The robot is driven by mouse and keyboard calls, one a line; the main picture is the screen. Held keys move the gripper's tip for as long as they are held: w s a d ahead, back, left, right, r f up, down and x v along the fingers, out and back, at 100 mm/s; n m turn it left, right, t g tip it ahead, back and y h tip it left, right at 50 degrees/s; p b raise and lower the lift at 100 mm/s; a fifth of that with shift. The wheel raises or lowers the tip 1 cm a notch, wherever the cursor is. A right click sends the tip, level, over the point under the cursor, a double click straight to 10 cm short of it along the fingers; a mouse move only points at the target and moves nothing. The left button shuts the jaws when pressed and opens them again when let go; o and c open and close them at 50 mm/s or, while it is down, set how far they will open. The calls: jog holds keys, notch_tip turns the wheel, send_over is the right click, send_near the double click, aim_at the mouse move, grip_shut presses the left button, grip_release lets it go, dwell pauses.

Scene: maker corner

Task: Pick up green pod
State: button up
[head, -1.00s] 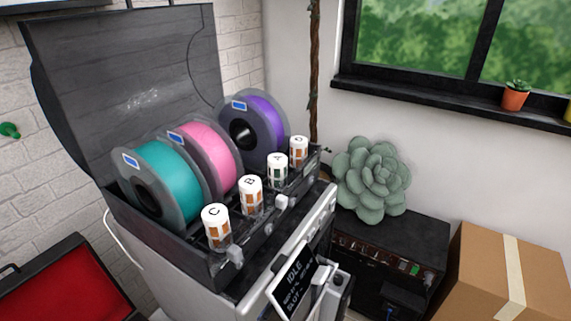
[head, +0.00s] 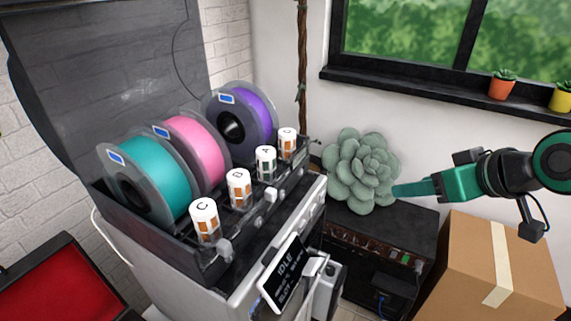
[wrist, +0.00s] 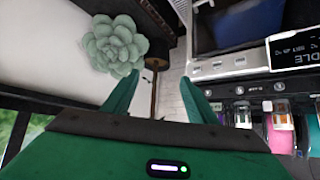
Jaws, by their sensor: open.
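Several white-capped pods with lettered lids stand in a row along the front of the spool box. The pod with dark green windows (head: 265,163) is lidded A, third from the near end. The near pod (head: 204,221), the second pod (head: 239,189) and the far pod (head: 287,145) have orange-brown windows. My gripper (head: 400,190) is green, open and empty, right of the pods and in front of the succulent's right edge. In the wrist view its two fingers (wrist: 160,82) are spread apart, with pods at the right, outside them.
Teal (head: 160,180), pink and purple spools stand behind the pods under a raised dark lid (head: 100,90). A tilted screen (head: 285,272) juts out in front. A large succulent (head: 355,170) sits on a black box; a cardboard box (head: 470,270) stands at right.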

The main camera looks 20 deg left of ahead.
jog(key=s+a+r+n+y, duration=0.2)
jog(key=a, duration=0.5)
jog(key=s+a+r+n+y, duration=0.2)
jog(key=s+a, duration=0.1)
jog(key=a, duration=0.4)
jog(key=n+g+y, duration=0.1)
jog(key=g+y, duration=0.1)
send_near(272, 153)
jog(key=x, duration=0.5)
jog(key=shift+w+a+f, duration=0.1)
jog(key=shift+a+f, duration=0.1)
jog(key=shift+x, duration=3.15)
jog(key=shift+r, duration=0.1)
jog(key=c, duration=1.2)
